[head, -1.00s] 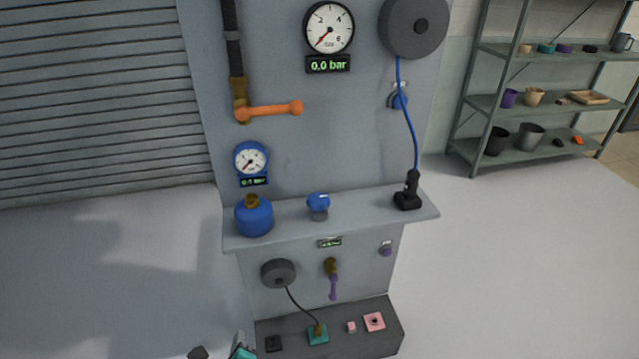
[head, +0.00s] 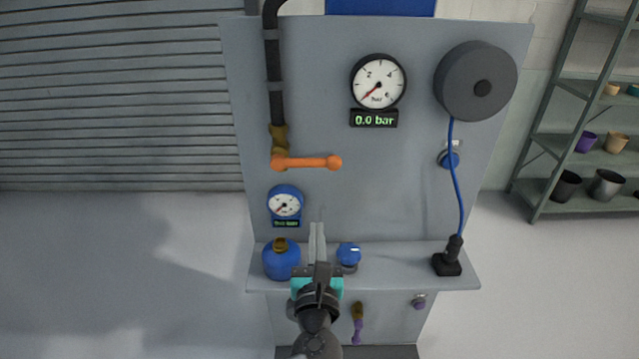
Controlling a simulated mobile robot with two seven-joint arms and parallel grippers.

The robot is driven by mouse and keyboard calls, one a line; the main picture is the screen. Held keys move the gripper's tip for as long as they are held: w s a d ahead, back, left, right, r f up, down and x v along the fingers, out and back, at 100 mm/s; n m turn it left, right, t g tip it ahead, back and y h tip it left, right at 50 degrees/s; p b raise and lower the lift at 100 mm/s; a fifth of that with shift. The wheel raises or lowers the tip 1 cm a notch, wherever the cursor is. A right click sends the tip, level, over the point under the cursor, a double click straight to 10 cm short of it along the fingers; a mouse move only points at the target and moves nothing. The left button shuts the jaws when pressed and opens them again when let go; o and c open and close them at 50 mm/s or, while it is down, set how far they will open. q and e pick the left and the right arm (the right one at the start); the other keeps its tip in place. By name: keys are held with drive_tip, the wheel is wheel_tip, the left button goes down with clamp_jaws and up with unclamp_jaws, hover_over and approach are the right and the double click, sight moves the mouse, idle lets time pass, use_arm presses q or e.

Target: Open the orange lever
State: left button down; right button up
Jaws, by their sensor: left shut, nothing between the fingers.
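The orange lever (head: 308,162) sticks out horizontally to the right from a brass valve (head: 279,138) at the lower end of a black pipe (head: 274,80) on the grey panel. Its round knob end is at the right. My left gripper (head: 317,230) is in front of the shelf, below the lever and apart from it, fingers pointing up and pressed together with nothing between them. My right gripper is not in view. The large round gauge (head: 378,82) has a display (head: 374,118) reading 0.0 bar.
On the shelf (head: 400,265) stand a blue canister (head: 281,260), a blue-capped fitting (head: 348,256) and a black hose tool (head: 447,262) hanging by a blue hose from a reel (head: 475,82). A small blue gauge (head: 285,204) sits below the lever. A rack (head: 570,150) stands at right.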

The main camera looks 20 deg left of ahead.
sight(306, 163)
use_arm(q)
drive_tip(key=w+a+r+p, duration=0.1)
drive_tip(key=w+a+r, duration=0.2)
drive_tip(key=w, duration=0.7)
drive_tip(key=shift+w+r+p, duration=0.25)
drive_tip(key=shift+r+p, duration=0.15)
drive_tip(key=shift+r, duration=0.3)
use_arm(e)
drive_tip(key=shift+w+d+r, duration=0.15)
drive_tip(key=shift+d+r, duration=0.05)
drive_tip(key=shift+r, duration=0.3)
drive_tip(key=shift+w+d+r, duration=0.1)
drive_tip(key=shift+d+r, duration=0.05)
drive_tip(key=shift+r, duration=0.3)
